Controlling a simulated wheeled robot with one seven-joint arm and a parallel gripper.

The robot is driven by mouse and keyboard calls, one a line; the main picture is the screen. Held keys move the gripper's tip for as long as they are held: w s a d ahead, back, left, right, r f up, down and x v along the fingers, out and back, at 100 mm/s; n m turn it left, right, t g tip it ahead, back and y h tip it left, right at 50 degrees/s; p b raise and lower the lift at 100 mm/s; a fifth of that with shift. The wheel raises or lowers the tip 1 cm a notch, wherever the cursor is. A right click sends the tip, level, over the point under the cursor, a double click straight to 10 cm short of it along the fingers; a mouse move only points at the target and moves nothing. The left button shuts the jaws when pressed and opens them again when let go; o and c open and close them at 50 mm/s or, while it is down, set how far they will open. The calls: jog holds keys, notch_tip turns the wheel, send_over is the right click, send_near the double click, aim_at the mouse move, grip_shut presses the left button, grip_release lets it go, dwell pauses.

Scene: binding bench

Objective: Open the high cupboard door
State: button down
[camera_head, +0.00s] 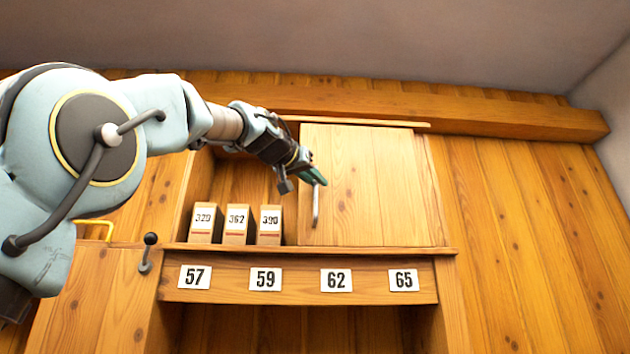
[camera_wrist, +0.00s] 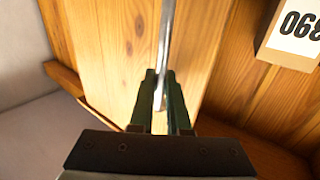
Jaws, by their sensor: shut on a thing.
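The high cupboard door (camera_head: 375,185) is a pale wooden panel over the right part of the cupboard. It also shows in the wrist view (camera_wrist: 195,50). I cannot tell whether it is flush or slightly ajar. Its metal bar handle (camera_head: 316,207) stands upright near the door's left edge; in the wrist view the handle (camera_wrist: 166,35) runs down between my fingers. My gripper (camera_head: 318,178) is shut on the upper part of the handle. The dark green fingers (camera_wrist: 160,85) lie on both sides of the bar and partly hide it.
Left of the door, an open bay holds three boxes, labelled 329 (camera_head: 204,222), 362 (camera_head: 238,223) and 390 (camera_head: 270,223). Below is a rail (camera_head: 300,284) with number plates. A black-knobbed lever (camera_head: 149,255) is at lower left. A thick beam (camera_head: 500,117) runs above the cupboard.

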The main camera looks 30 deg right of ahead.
jog(key=c, duration=1.2)
grip_release()
jog(key=shift+o, duration=0.2)
jog(key=shift+a, duration=0.1)
jog(key=b+v, duration=0.4)
jog(key=v, duration=0.6)
jog(key=shift+s+a, duration=0.25)
jog(key=shift+a, duration=0.05)
